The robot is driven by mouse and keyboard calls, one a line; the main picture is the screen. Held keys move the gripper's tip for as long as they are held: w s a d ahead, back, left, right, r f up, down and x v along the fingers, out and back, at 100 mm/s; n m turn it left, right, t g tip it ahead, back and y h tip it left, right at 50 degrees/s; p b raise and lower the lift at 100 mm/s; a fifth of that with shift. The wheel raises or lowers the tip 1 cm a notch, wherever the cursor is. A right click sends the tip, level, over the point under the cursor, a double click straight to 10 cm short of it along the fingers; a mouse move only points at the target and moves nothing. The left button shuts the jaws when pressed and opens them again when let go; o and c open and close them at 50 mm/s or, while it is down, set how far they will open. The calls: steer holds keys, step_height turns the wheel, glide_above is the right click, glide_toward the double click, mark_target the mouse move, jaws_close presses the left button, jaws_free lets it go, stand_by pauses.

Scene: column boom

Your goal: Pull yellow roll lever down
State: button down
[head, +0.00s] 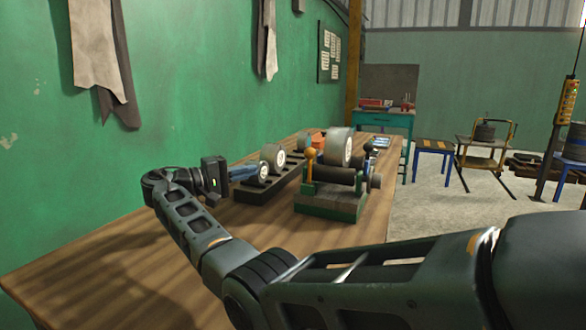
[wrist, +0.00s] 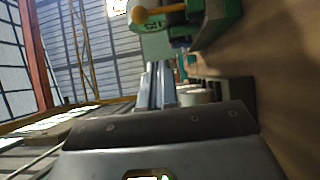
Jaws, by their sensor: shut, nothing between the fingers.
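The machine hides nothing of the knob in the head view.
A wooden table (head: 110,260) runs along the green wall. A dark rack with grey rolls (head: 273,157) stands behind my gripper, left of the machine. A large grey wheel (head: 338,146) sits above the machine's black roller. The near left of the table is clear.

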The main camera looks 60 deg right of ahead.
mark_target(310, 169)
steer(key=shift+d, duration=0.1)
steer(key=s+a+p+x, duration=0.1)
steer(key=s+p+x, duration=0.1)
steer(key=x, duration=1)
steer(key=shift+s, duration=0.5)
steer(key=shift+d, duration=0.2)
steer(key=shift+s+a+m+b, duration=0.1)
steer(key=shift+s+m+b, duration=0.1)
steer(key=shift+m+b, duration=0.15)
